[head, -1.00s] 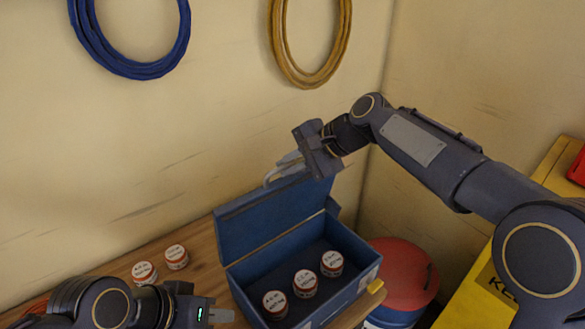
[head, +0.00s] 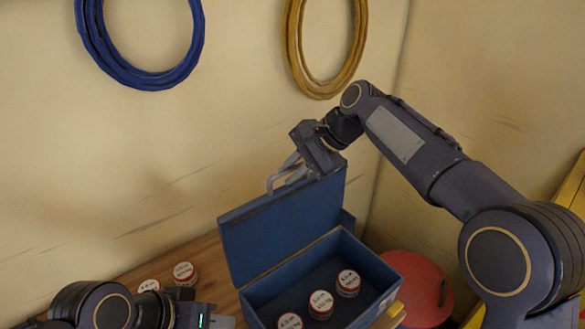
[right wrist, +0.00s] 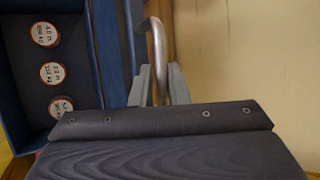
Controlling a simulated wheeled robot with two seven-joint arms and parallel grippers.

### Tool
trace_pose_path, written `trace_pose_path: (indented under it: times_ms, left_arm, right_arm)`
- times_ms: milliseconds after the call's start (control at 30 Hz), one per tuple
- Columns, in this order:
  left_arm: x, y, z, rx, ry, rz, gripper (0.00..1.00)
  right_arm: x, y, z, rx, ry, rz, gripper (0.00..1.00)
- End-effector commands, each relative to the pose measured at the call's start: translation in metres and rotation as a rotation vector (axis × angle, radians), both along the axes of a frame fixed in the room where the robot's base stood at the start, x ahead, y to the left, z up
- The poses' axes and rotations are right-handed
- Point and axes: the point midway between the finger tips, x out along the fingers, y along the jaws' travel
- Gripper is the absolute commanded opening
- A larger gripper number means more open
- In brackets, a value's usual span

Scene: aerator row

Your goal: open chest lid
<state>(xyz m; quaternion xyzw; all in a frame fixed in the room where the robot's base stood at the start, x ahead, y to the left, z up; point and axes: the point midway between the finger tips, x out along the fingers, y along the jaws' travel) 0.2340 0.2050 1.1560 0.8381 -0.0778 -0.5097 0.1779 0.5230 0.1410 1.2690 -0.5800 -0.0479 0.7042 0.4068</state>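The blue chest (head: 378,278) stands on the wooden bench with its lid (head: 282,225) raised to roughly upright, inner face toward me. A pale metal handle (head: 271,184) shows at the lid's top edge; the right wrist view shows it as a curved bar (right wrist: 158,52). My right gripper (head: 291,170) is at this handle, its fingers (right wrist: 158,88) close on both sides of the bar, shut on it. My left gripper (head: 222,321) is low at the bottom edge, left of the chest and apart from it; its finger gap is not visible.
Several jars with red-and-white tops are in view: three in the chest (head: 321,304), two on the bench (head: 184,272) left of it. A red-topped drum (head: 417,285) stands right of the chest. Blue (head: 88,45) and yellow (head: 292,45) hose coils hang on the wall behind.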

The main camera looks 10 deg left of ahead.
Motion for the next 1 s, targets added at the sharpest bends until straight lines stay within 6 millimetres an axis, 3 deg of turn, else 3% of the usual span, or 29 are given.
trace_pose_path:
  times_ms: [133, 467, 833, 1000]
  left_arm:
    - [0.0, 0.0, 0.0, 0.0, 0.0, 0.0, 0.35]
    - [0.0, 0.0, -0.001, 0.0, 0.0, 0.0, 0.35]
    - [0.0, 0.0, -0.005, 0.0, 0.0, 0.0, 0.35]
    - [0.0, 0.0, -0.005, 0.0, 0.0, 0.0, 0.35]
  right_arm:
    - [-0.001, 0.0, -0.002, -0.002, 0.004, 0.002, 0.33]
    - [0.0, -0.002, -0.001, -0.005, 0.005, 0.002, 0.33]
    - [0.0, -0.038, 0.048, 0.006, -0.005, -0.003, 0.33]
    - [0.0, -0.048, 0.061, 0.006, -0.005, -0.002, 0.33]
